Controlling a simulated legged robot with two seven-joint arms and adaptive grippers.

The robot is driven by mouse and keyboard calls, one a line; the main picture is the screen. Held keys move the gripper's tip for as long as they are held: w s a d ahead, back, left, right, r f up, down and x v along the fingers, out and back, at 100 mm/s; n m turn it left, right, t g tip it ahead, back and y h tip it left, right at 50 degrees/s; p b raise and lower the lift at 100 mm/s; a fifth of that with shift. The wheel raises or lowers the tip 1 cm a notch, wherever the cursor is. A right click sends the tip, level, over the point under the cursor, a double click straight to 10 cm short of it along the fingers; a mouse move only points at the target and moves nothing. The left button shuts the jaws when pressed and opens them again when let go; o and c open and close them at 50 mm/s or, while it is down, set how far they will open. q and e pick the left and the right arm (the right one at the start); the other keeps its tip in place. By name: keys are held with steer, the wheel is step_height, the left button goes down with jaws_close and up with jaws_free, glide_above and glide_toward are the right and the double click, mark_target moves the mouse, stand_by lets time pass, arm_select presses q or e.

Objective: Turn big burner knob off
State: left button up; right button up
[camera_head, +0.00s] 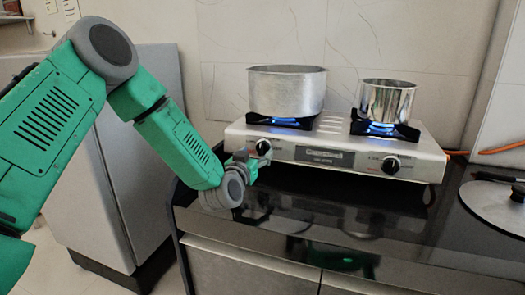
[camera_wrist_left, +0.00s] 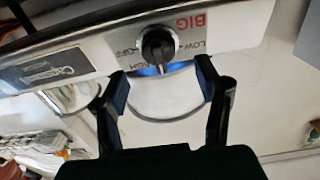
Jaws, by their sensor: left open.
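The big burner knob (camera_head: 263,147) is the black knob at the left of the stove (camera_head: 340,157) front. In the left wrist view the knob (camera_wrist_left: 158,46) sits near the top centre, by a red BIG label and OFF and LOW markings. Its grip bar runs roughly up and down in that view. A blue flame burns under the large pot (camera_head: 287,92). My left gripper (camera_head: 250,163) is just in front of and slightly left of the knob. In the wrist view its two fingers (camera_wrist_left: 161,70) are spread open and empty, apart from the knob. My right gripper is out of view.
A second black knob (camera_head: 391,165) is at the stove's right, below a smaller pot (camera_head: 384,102) over a blue flame. A lid (camera_head: 497,207) lies on the dark glossy counter (camera_head: 330,208) at right. An orange hose (camera_head: 505,149) runs behind. The counter front is clear.

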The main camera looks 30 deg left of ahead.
mark_target(259, 149)
arm_select(q)
steer(key=x, duration=0.4)
steer(key=shift+w+b, duration=0.3)
steer(key=shift+w, duration=0.15)
steer(key=c, duration=1.2)
steer(key=shift+o, duration=0.2)
